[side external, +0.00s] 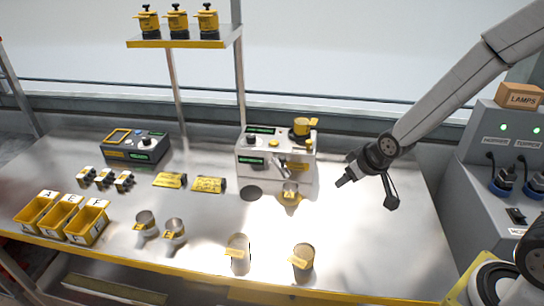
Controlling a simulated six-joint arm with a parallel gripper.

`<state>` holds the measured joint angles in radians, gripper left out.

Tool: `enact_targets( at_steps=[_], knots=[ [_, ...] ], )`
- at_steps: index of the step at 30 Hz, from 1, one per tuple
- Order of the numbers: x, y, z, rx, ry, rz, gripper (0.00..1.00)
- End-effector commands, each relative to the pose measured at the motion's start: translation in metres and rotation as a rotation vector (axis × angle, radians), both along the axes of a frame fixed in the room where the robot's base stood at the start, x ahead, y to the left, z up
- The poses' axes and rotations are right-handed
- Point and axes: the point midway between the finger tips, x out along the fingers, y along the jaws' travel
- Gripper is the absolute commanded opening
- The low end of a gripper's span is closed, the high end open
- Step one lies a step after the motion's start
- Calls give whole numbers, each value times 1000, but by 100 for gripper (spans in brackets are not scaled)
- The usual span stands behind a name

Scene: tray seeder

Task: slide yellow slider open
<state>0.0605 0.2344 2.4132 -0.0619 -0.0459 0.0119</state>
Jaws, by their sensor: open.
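A white tray seeder (249,163) stands at the back middle of the table, with dark displays and a yellow-topped hopper (302,127) on it. Several small yellow parts sit on its top and front. A yellow strip (298,167) at its right front may be the slider; it is too small to tell its position. A cup with a yellow label A (290,197) stands below the front. My gripper (343,181) is to the right of the seeder, apart from it, and holds nothing that I can see. Its fingers point down and left.
Several yellow bins (62,214) are at the left. Metal cups (174,230) and tins (303,256) stand along the front. Yellow packets (208,184) lie left of the seeder. A grey console (485,200) is at the right. The table right of the seeder is clear.

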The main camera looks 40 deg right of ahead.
Motion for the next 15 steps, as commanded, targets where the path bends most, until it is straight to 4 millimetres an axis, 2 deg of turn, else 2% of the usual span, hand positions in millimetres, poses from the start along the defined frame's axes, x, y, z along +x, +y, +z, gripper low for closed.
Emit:
enact_targets(
  at_steps=[1, 6, 15],
  knots=[
    [14, -5, -5, -3, -42, -4, 66],
    [59, -18, -12, -11, -209, -3, 66],
    [121, -42, -25, -14, -504, 4, 66]
  ],
)
